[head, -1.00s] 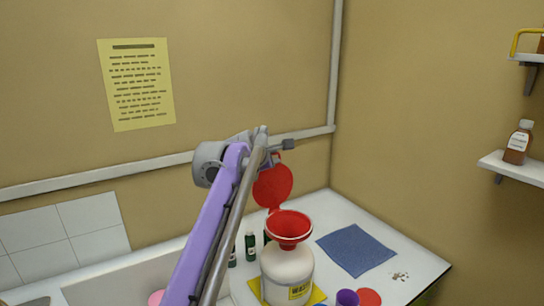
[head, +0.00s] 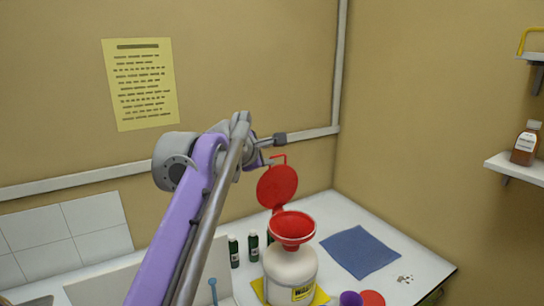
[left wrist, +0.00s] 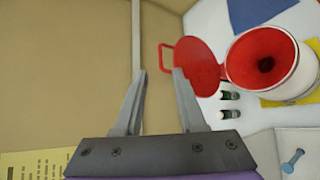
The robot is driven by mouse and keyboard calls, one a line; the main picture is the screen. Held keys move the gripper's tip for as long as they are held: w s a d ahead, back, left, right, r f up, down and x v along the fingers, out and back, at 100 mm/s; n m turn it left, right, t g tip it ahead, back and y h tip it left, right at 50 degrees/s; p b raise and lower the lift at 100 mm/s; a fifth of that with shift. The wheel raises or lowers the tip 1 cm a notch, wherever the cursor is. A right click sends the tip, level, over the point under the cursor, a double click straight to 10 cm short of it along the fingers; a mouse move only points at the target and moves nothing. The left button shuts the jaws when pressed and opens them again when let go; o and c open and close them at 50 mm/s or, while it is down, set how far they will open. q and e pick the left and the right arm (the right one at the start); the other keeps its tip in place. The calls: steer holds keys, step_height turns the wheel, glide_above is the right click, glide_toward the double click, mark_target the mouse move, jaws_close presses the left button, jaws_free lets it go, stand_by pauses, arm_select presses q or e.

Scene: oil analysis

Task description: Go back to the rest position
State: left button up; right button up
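My left gripper (left wrist: 159,72) is open and empty, with its two fingers apart in the left wrist view. In the head view its purple arm rises from the bottom, and its end is raised in front of the wall. The fingers are hard to make out there. A white waste container (head: 290,275) with a red funnel (head: 292,227) stands on the counter, to the right of and below the arm's end. The funnel's red lid (head: 277,187) stands open. The funnel also shows in the left wrist view (left wrist: 245,60). My right gripper is not in view.
The counter holds small dark green bottles (head: 253,246), a blue cloth (head: 359,252), a purple cup (head: 350,299) and a red disc (head: 372,299). A yellow mat (head: 320,297) lies under the container. A brown bottle (head: 525,144) stands on a wall shelf (head: 515,168). A yellow notice (head: 140,85) hangs behind.

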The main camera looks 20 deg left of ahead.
arm_select(q)
steer(key=shift+s+r, duration=0.25)
steer(key=shift+s, duration=0.15)
steer(key=s+d+f+m+g+h, duration=0.15)
steer(key=s+d+f+m, duration=0.25)
steer(key=s+f+m, duration=0.45)
steer(key=s+d+f+m+g, duration=0.35)
steer(key=s+f+m, duration=0.2)
steer(key=f, duration=0.65)
steer(key=s+f+m, duration=0.3)
steer(key=s+f, duration=0.3)
steer(key=f, duration=0.1)
steer(key=s+d+f+m+g+y, duration=0.1)
steer(key=s+f+m, duration=0.2)
steer(key=s+f, duration=0.3)
steer(key=s+d+f+m+g, duration=0.1)
steer(key=s+f+m, duration=0.2)
steer(key=s+f, duration=0.3)
steer(key=shift+f+m, duration=0.3)
steer(key=shift+f, duration=0.6)
